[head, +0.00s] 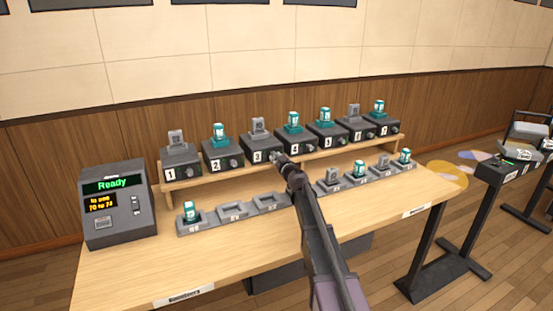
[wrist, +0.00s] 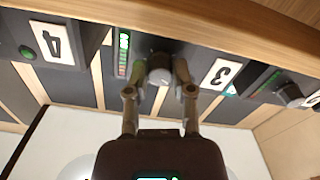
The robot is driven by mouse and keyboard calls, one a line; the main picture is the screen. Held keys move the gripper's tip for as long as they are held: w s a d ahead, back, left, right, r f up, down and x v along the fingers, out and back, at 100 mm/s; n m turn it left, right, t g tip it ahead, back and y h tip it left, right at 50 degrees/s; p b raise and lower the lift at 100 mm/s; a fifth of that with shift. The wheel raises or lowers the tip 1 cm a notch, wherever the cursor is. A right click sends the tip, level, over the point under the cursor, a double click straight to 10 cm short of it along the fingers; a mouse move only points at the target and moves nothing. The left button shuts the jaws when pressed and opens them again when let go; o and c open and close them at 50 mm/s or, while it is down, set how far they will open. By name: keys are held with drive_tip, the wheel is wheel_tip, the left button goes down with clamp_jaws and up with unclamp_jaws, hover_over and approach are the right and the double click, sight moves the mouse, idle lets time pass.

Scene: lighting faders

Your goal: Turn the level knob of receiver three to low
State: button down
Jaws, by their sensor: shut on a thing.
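Receiver three (head: 257,157) is a dark box with a white "3" label, on the wooden shelf between receivers two and four. In the wrist view it appears upside down, with its label (wrist: 221,74) right of the knob. Its level knob (wrist: 159,67) is a small grey round dial. My gripper (head: 279,158) reaches the receiver's front and hides the knob in the head view. In the wrist view my gripper (wrist: 159,77) has one finger on each side of the knob and is shut on it. The knob's setting is too small to read.
Receiver two (head: 221,156) and receiver four (head: 295,144) stand close on either side. A lit green bar (wrist: 123,55) sits beside the knob. A console (head: 115,203) reading "Ready" stands at the table's left. Below the shelf is a row of grey cradles (head: 270,202).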

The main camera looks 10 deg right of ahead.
drive_tip(key=shift+w, duration=0.1)
idle(0.4)
drive_tip(key=shift+c, duration=2.4)
unclamp_jaws()
drive_tip(key=shift+s, duration=0.2)
drive_tip(key=v, duration=1.1)
drive_tip(key=shift+s, duration=0.35)
drive_tip(key=shift+d, duration=0.15)
